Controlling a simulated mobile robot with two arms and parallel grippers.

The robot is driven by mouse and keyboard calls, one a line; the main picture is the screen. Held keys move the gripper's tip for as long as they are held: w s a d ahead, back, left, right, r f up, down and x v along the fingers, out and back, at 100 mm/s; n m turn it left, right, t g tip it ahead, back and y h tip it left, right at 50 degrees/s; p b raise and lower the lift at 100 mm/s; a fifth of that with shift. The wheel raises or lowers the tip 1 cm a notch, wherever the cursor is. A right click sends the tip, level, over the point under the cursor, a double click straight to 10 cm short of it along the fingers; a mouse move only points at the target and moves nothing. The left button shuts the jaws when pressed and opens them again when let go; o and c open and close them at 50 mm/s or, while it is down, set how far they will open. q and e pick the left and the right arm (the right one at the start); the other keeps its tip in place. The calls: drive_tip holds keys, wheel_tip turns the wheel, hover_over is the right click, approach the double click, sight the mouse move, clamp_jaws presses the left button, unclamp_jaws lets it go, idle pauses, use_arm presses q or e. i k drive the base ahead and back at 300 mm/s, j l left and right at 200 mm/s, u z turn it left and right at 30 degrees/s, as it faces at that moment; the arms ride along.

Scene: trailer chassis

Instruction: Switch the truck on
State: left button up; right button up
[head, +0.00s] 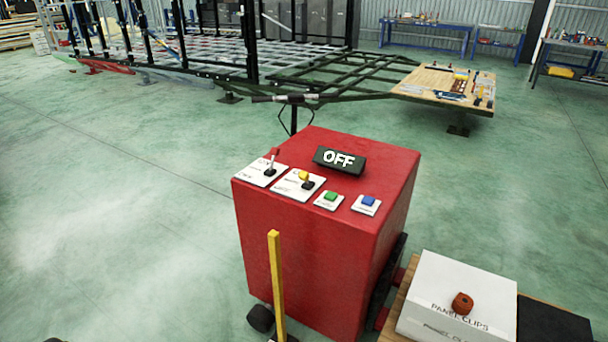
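A red control box (310,245) stands in front of me, a little right of the middle. A black sign on its top (340,160) reads "OFF" in white letters. Beside the sign are a red-tipped lever (272,162) on a white plate and a yellow-knobbed lever (305,179) on another white plate. To their right are a green button (330,198) and a blue button (368,202), each on a small white plate. The small print on the plates is too small to read. Neither of my grippers can be made out in the head view.
A yellow post (275,280) stands upright before the box's front. Behind is a dark trailer frame (340,75) with a wooden board (445,85). The green floor at left is clear.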

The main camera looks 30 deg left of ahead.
sight(303, 176)
drive_tip(key=i+j+u, duration=0.35)
drive_tip(key=i, duration=0.35)
drive_tip(key=i+u, duration=0.3)
drive_tip(key=i, duration=0.4)
drive_tip(key=j, duration=0.05)
